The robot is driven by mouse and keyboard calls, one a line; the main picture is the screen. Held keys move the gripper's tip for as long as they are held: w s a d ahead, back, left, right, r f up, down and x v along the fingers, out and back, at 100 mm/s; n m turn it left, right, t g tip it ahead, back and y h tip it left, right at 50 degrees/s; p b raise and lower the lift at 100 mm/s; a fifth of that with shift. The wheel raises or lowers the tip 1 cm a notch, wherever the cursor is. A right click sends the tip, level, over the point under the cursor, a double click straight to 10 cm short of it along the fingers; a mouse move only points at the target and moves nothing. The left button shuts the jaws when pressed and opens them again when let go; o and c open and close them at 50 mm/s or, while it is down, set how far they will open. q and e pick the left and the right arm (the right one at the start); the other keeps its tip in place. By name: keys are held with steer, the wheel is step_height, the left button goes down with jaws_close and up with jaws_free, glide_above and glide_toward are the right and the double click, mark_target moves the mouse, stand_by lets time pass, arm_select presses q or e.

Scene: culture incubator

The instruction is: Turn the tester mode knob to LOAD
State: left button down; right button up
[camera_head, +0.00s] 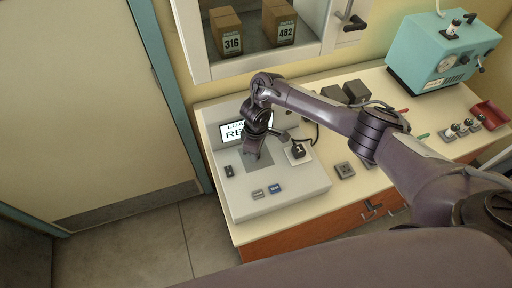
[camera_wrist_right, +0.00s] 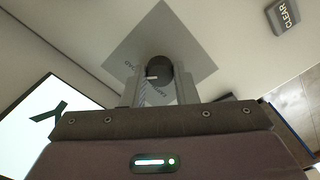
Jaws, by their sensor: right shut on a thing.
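The white tester (camera_head: 312,186) stands at the left end of the bench. Its lit screen (camera_head: 232,130) is partly covered by my arm; "LOA" and "RE" can be read. My right gripper (camera_head: 253,152) reaches down over the grey knob plate (camera_head: 262,161). In the wrist view, the dark round mode knob (camera_wrist_right: 159,68) sits between the two fingers, which are shut on it. A light mark shows on the knob. My left gripper is not in view.
A CLEAR button (camera_wrist_right: 285,16) lies near the plate. A teal machine (camera_head: 440,55) and a red bin (camera_head: 490,114) stand farther right. A cabinet with boxes hangs above.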

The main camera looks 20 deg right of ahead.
steer(key=shift+m, duration=0.5)
steer(key=shift+w, duration=0.1)
steer(key=o, duration=1)
steer(key=shift+r, duration=0.5)
step_height(320, 180, up, 5)
steer(key=shift+w+f, duration=0.1)
steer(key=shift+r, duration=1)
